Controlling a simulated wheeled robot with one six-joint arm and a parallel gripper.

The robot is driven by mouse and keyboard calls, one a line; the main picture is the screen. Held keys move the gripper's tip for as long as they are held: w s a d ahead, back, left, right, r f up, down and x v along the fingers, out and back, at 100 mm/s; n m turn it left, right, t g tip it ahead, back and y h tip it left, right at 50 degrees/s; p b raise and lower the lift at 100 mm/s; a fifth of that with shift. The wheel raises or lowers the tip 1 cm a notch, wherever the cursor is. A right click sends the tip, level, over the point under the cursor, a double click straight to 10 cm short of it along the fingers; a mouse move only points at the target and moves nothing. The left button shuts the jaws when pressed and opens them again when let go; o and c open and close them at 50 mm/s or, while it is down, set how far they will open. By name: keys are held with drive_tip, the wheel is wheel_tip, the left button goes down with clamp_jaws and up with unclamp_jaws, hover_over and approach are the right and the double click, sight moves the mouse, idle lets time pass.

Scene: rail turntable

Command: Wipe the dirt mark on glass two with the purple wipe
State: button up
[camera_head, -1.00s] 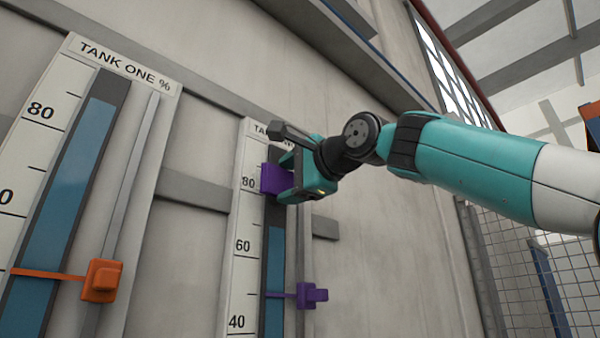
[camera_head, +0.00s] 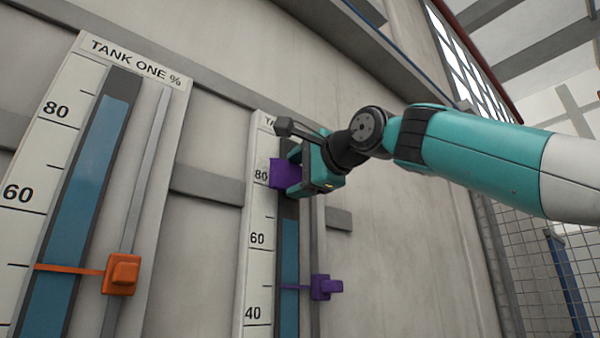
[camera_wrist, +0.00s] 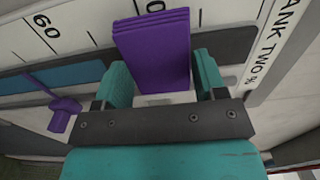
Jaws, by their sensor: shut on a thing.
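My gripper (camera_head: 296,175) is shut on the purple wipe (camera_head: 281,173), a folded block that sticks out from between the fingers. In the head view the wipe is at the upper part of glass two (camera_head: 289,262), by the 80 mark. In the wrist view the wipe (camera_wrist: 153,48) stands between the teal fingers of my gripper (camera_wrist: 160,85) and overlaps the dark upper part of the gauge. I cannot tell whether it touches the glass. No dirt mark shows; the wipe and gripper hide part of the glass. Blue liquid in glass two (camera_wrist: 75,77) ends below the wipe.
A purple pointer (camera_head: 324,287) sits on a rail right of glass two, below my gripper. Glass one (camera_head: 80,190), with an orange pointer (camera_head: 121,274), is at the left. Grey horizontal bars (camera_head: 207,186) cross the wall. A mesh fence (camera_head: 525,260) stands at the right.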

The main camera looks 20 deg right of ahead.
drive_tip(key=shift+p+x, duration=0.35)
drive_tip(key=shift+x, duration=0.55)
